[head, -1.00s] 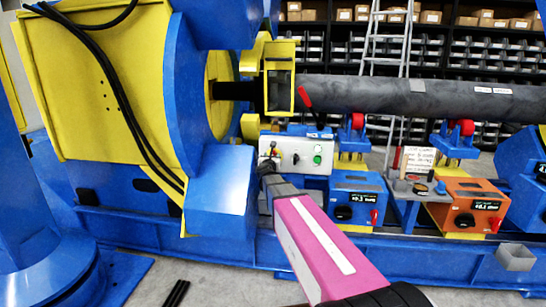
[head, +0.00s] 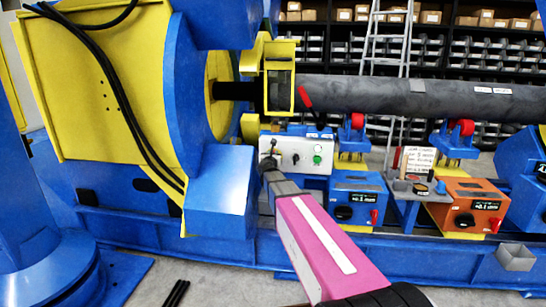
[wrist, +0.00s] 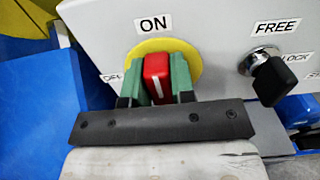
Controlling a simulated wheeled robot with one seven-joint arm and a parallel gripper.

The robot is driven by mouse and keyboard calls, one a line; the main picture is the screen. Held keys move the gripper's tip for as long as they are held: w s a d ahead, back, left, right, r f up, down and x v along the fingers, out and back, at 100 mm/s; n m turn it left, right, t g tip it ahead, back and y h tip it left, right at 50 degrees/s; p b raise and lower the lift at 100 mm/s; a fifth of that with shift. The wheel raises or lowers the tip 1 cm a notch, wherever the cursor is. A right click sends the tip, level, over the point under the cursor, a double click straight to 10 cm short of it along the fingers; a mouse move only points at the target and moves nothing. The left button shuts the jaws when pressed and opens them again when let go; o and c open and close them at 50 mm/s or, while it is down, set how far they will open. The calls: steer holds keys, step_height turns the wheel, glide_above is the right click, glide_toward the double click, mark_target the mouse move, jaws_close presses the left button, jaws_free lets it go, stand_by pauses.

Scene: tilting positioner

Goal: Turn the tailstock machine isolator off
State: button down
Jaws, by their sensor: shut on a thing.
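The isolator is a red rotary handle (wrist: 156,70) with a white line, on a yellow disc (wrist: 190,52) on a grey box. In the wrist view the line points up towards the ON label (wrist: 153,24), tilted slightly left. The OFF label (wrist: 111,76) at the left is partly hidden. My gripper (wrist: 158,80) has its green fingers on both sides of the handle and is shut on it. In the head view my gripper (head: 268,161) is at the left of the grey control box (head: 304,168) and hides the handle there.
A black FREE/LOCK switch (wrist: 272,80) sits to the right on the same box. A green button (head: 317,159) is further right in the head view. A blue block (head: 222,195) stands close on the left. Blue (head: 357,200) and orange (head: 467,207) units stand to the right.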

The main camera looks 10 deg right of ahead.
steer(key=n, duration=0.4)
steer(key=shift+w+a+f, duration=0.1)
steer(key=shift+a, duration=0.25)
steer(key=shift+w+a+f+n, duration=0.1)
steer(key=shift+a+f+n, duration=0.15)
steer(key=shift+n, duration=2)
steer(key=shift+w+a+f+n, duration=0.15)
steer(key=shift+f+n, duration=0.2)
steer(key=shift+n, duration=1.95)
steer(key=shift+s+a+f+n, duration=0.1)
steer(key=shift+a+f+n, duration=0.15)
steer(key=shift+n, duration=2)
steer(key=shift+f, duration=0.1)
steer(key=c, duration=1)
jaws_free()
steer(key=shift+o, duration=0.2)
